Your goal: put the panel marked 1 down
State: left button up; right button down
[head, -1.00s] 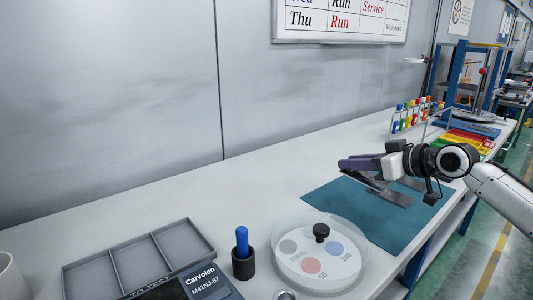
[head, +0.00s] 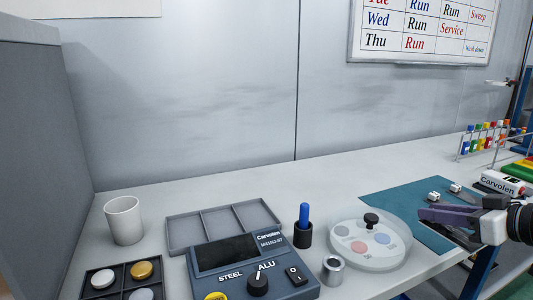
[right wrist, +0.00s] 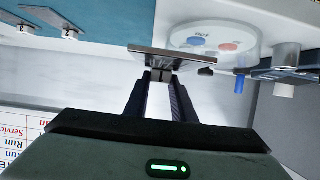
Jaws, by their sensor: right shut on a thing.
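My right gripper (head: 424,213) comes in from the right edge of the head view, over the near right part of the teal mat (head: 388,196). It is shut on a thin dark grey metal panel, which shows as a flat plate (right wrist: 180,60) across the fingertips (right wrist: 161,76) in the right wrist view. The panel appears held above the bench; its number cannot be read. Two small white tags marked 3 (right wrist: 26,28) and 2 (right wrist: 69,33) stand on dark panels on the mat in the right wrist view. My left gripper is not in view.
A round clear dish (head: 345,255) with coloured discs and a black knob stands left of the mat.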

jog(key=s+a+f+n+g+y, duration=0.2)
jog(key=s+a+f+n+y, duration=0.1)
jog(key=s+a, duration=0.5)
jog(key=s+a+f+n+g+y, duration=0.2)
jog(key=s+a, duration=0.6)
jog(key=s, duration=0.6)
notch_tip(320, 180, down, 3)
jog(key=shift+r+n+y, duration=0.15)
jog(key=shift+n+y, duration=0.25)
jog(key=shift+n, duration=0.3)
jog(key=shift+r, duration=0.15)
jog(key=shift+w, duration=0.1)
jog(key=shift+a+f, duration=0.2)
jog(key=shift+f, duration=0.15)
jog(key=shift+f+g, duration=0.2)
jog(key=shift+g, duration=0.1)
jog(key=shift+s, duration=0.2)
